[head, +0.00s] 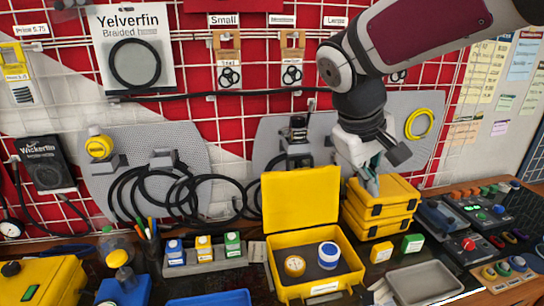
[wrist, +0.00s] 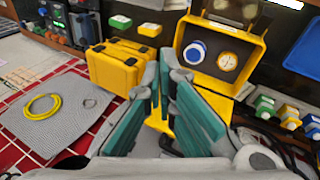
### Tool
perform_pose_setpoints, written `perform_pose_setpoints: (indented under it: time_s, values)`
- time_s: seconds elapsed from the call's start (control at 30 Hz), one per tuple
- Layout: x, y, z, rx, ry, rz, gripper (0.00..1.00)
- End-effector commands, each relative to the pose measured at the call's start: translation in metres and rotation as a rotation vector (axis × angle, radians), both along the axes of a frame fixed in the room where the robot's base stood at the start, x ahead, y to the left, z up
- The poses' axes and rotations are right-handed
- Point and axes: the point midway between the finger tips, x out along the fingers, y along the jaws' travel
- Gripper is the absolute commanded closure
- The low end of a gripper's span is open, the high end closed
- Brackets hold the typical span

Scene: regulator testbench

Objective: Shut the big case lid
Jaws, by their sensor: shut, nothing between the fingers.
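The big yellow case (head: 355,272) stands open on the bench, its yellow lid (head: 302,198) raised upright at the back. Inside lie a round yellow-rimmed gauge (head: 295,265) and a blue-and-white round part (head: 328,255). The wrist view shows the case's open interior (wrist: 209,68) beyond my fingers, with the lid partly hidden behind them. My gripper (head: 373,188) is shut and empty, pointing down above the stacked cases, right of the lid's upper edge. Its teal-padded fingers (wrist: 163,68) fill the middle of the wrist view. I cannot tell whether they touch the lid.
Stacked yellow cases (head: 385,208) stand close to the lid's right. A grey tray (head: 425,283) and small yellow (head: 381,252) and green (head: 412,243) boxes lie right of the case. A blue tray (head: 212,299) lies left. Black hoses (head: 180,192) hang behind.

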Motion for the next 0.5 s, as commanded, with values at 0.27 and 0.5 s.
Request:
perform_pose_setpoints:
  time_s: [0.27, 0.5]
  values:
    - [0.09, 0.041, -0.033, -0.29, 0.032, 0.124, 1.0]
    - [0.156, 0.098, -0.056, -0.566, -0.004, 0.241, 1.0]
